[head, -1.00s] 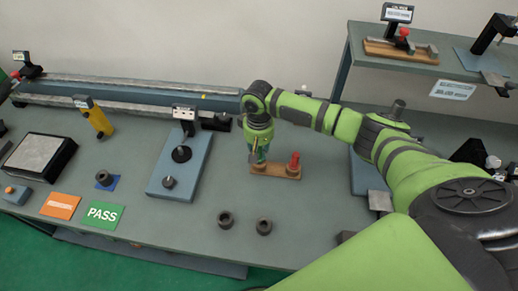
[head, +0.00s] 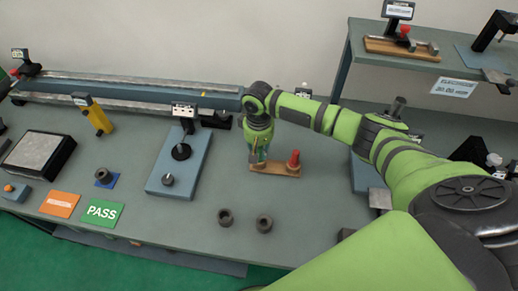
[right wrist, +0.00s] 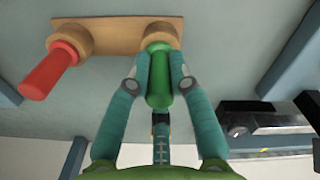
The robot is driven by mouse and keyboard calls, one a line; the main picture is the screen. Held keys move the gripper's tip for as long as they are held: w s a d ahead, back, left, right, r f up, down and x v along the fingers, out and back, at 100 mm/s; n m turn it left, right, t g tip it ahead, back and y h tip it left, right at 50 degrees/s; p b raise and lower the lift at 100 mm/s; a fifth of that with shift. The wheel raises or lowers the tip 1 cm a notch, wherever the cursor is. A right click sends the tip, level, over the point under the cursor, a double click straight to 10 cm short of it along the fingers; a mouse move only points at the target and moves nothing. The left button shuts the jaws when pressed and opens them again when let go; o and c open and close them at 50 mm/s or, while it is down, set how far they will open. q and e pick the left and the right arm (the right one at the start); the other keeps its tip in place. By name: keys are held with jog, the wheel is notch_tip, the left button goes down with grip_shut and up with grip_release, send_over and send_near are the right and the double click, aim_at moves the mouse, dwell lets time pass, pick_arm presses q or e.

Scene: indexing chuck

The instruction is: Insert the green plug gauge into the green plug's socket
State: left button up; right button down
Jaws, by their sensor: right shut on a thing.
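The green plug gauge (right wrist: 158,88) is between the fingers of my right gripper (right wrist: 158,70) in the right wrist view. That gripper is shut on it. The far end of the plug meets the round wooden socket (right wrist: 160,30) at the right end of the wooden stand; how deep it sits I cannot tell. In the head view my right gripper (head: 258,155) points down at the left end of the stand (head: 275,170) and mostly hides the plug. My left gripper is not in view.
A red plug gauge (head: 294,158) stands in the stand's other socket, close beside the gripper. Two dark rings (head: 245,220) lie in front. A blue fixture (head: 180,165) stands to the left. A raised shelf (head: 430,68) is at the back right.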

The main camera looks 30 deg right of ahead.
jog(key=shift+f, duration=0.3)
dwell(1.1)
jog(key=c, duration=1)
grip_release()
jog(key=shift+c, duration=0.2)
notch_tip(320, 180, up, 12)
jog(key=shift+r, duration=0.1)
